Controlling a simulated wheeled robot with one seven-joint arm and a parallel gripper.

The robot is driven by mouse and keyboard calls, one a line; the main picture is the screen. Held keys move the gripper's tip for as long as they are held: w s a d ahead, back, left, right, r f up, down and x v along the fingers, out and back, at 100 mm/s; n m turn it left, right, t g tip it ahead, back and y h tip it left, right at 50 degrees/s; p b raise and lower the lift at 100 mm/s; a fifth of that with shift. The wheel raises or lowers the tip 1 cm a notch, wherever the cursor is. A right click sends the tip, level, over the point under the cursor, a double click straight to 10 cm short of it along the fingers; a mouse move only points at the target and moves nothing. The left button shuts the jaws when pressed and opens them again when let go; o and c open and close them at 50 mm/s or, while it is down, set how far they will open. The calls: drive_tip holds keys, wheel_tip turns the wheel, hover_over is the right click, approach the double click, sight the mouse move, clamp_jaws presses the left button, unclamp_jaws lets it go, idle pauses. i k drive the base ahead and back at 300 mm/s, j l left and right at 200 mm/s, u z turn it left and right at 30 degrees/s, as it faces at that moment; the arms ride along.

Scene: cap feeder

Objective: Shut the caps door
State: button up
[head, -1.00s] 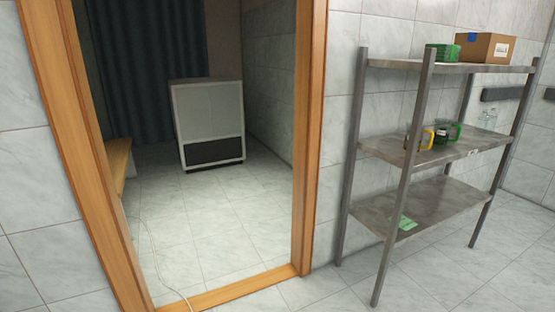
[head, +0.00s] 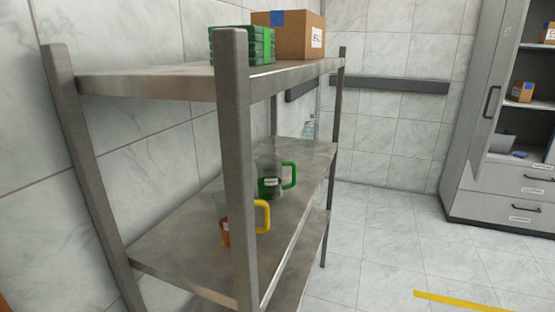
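I cannot make out a door marked for caps in the head view. A grey cabinet (head: 473,150) stands at the right edge, with a dark handle on its tall panel. Beside that panel its upper part is open, showing shelves, and labelled drawers (head: 515,183) sit below. Whether this is the caps door, I cannot tell. My gripper is not in view.
A metal shelf rack (head: 232,130) stands close on the left. It holds a green crate (head: 240,45), a cardboard box (head: 290,35), a green-handled jug (head: 272,180) and a yellow-handled jug (head: 240,218). The tiled floor (head: 375,240) at centre right is clear, with a yellow stripe (head: 460,301).

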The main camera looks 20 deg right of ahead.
sight(513, 22)
drive_tip(key=i+l+z, duration=0.3)
drive_tip(key=i+z, duration=0.65)
drive_tip(key=i, duration=0.15)
drive_tip(key=i+j+z, duration=0.1)
drive_tip(key=i+z, duration=0.35)
drive_tip(key=i, duration=0.15)
drive_tip(key=i+j+z, duration=0.2)
drive_tip(key=i, duration=0.2)
drive_tip(key=i+j+z, duration=0.2)
drive_tip(key=i, duration=0.2)
